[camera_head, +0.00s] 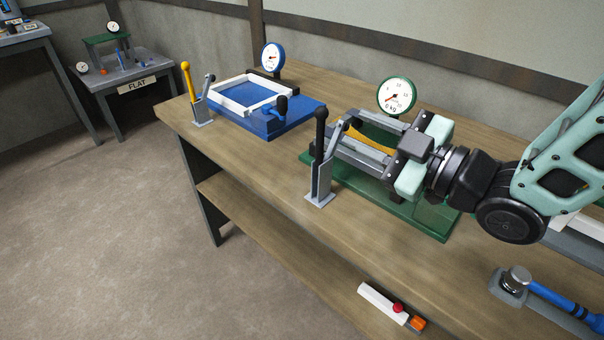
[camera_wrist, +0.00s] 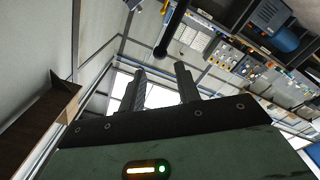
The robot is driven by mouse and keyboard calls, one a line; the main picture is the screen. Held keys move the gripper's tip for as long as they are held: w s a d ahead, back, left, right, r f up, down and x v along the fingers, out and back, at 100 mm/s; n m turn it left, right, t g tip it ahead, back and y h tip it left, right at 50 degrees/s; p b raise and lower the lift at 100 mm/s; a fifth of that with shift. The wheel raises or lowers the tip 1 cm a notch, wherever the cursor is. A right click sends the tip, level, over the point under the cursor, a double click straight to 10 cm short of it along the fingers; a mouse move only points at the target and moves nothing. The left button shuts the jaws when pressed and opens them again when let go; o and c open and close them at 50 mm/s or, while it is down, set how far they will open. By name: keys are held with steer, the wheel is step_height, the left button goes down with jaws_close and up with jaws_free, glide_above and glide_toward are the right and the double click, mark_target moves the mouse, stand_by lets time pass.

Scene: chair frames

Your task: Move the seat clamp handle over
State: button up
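A toggle clamp (camera_head: 320,180) stands on the bench at the front left corner of the green fixture. Its black handle (camera_head: 320,125) points up, with a grey arm (camera_head: 337,140) beside it. No label shows which clamp is the seat one. My gripper (camera_head: 342,128) lies level over the green fixture, its fingers pointing left toward this clamp. In the wrist view my gripper (camera_wrist: 160,72) has its two fingers apart with nothing between them. A black rod, apparently the handle (camera_wrist: 177,38), shows beyond the fingertips. Whether a finger touches it cannot be told.
The green fixture (camera_head: 435,220) has a dial (camera_head: 396,96) behind and a yellow piece (camera_head: 370,139) partly hidden by my fingers. A blue fixture (camera_head: 285,122) and a yellow-handled clamp (camera_head: 200,105) stand further left.

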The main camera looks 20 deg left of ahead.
mark_target(326, 117)
steer(key=p+x, duration=0.2)
steer(key=x, duration=0.5)
steer(key=shift+a+r+p, duration=0.1)
steer(key=shift+r+p, duration=0.05)
steer(key=shift+p, duration=0.15)
steer(key=c, duration=0.5)
steer(key=shift+o, duration=0.2)
steer(key=shift+s+f+b, duration=0.1)
steer(key=shift+f+b, duration=0.15)
steer(key=shift+b, duration=0.1)
steer(key=shift+s+a+f+b, duration=0.15)
steer(key=shift+s+a+b, duration=0.2)
steer(key=shift+s, duration=0.35)
steer(key=shift+s+a+f+b, duration=0.15)
steer(key=shift+s+b, duration=0.25)
steer(key=shift+s, duration=0.35)
steer(key=shift+c, duration=0.2)
steer(key=shift+s+a+f+b, duration=0.25)
steer(key=shift+s+f+b, duration=0.1)
steer(key=shift+s+b, duration=0.3)
steer(key=shift+s+a+f+b, duration=0.2)
steer(key=shift+s+f+b, duration=0.2)
steer(key=shift+s+b, duration=0.2)
steer(key=shift+s+a+r, duration=0.1)
